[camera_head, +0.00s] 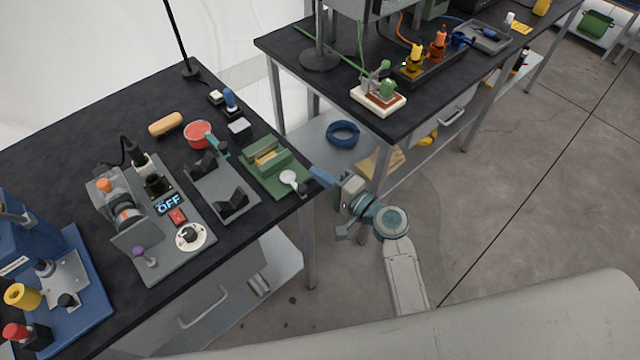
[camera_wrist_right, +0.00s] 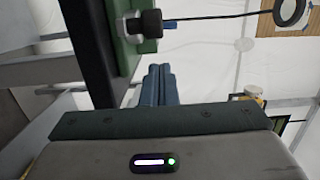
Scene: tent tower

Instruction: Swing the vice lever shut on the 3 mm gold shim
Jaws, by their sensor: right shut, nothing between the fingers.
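The green vice (camera_head: 279,160) sits at the right edge of the black bench. The gold shim (camera_head: 265,157) shows as a yellowish strip between its jaws. The lever (camera_head: 289,177), with a pale round hub and a dark end, is at the vice's near corner. My right gripper (camera_head: 316,173) has its blue fingers shut and empty, just right of the lever and the bench edge. In the right wrist view, the shut fingers (camera_wrist_right: 158,85) are below the green vice body (camera_wrist_right: 122,32) and the lever's black end (camera_wrist_right: 146,23); a gap shows between them. My left gripper is not in view.
A grey cradle (camera_head: 222,188) and a control panel with an OFF display (camera_head: 168,204) stand left of the vice. A red round pot (camera_head: 199,133) is behind the cradle. A second bench (camera_head: 340,92) stands at the back right. Open floor lies right of my arm.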

